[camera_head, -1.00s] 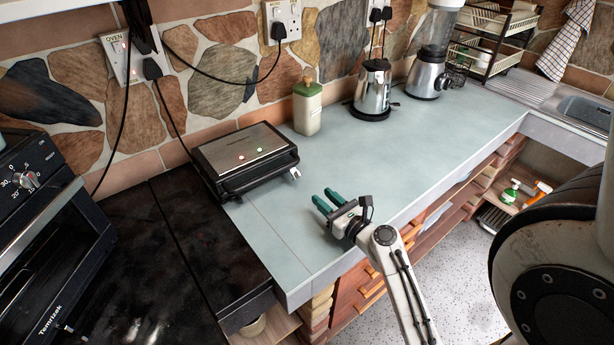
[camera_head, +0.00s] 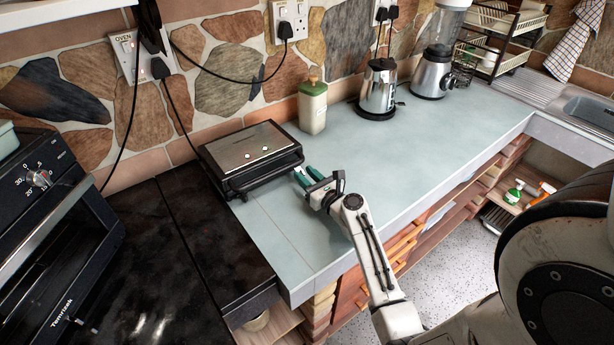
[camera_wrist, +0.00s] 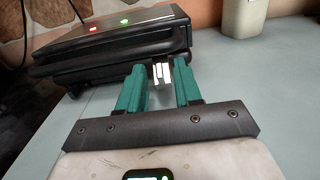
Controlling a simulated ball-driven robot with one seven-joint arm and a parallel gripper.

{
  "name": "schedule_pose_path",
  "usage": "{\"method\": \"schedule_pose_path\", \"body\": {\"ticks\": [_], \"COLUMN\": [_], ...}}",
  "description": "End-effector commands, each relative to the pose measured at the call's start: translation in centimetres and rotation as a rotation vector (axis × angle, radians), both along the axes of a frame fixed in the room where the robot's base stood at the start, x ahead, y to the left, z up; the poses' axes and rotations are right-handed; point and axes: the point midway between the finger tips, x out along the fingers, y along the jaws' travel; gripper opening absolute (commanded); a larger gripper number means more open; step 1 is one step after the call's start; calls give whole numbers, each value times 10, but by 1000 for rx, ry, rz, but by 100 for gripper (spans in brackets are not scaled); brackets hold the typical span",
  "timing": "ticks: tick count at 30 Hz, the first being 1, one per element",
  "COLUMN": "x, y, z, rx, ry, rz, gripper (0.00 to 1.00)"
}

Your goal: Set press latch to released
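The press (camera_head: 250,158) is a black appliance with a brushed metal lid, lying shut on the counter. Its small pale latch (camera_wrist: 160,72) shows at the press's front corner in the wrist view, between my gripper's two fingers; in the head view my gripper hides it. My gripper (camera_head: 306,176) has green fingers and is open, pointing at the press's front right corner. In the wrist view the fingers (camera_wrist: 158,82) stand apart on either side of the latch. I cannot tell whether they touch it. A red light and a green light show on the lid.
A kettle (camera_head: 378,90) and a blender (camera_head: 433,72) stand further right. A black oven (camera_head: 50,220) is at the left. The counter (camera_head: 400,150) right of my gripper is clear.

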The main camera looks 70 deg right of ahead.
Motion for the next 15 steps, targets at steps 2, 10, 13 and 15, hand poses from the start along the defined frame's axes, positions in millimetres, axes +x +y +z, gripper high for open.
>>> {"method": "schedule_pose_path", "body": {"ticks": [2,10,13,15], "x": [0,0,0,0], "y": [0,0,0,0], "z": [0,0,0,0], "rx": [0,0,0,0], "ry": [0,0,0,0], "rz": [0,0,0,0], "gripper": [34,14,4,0]}}
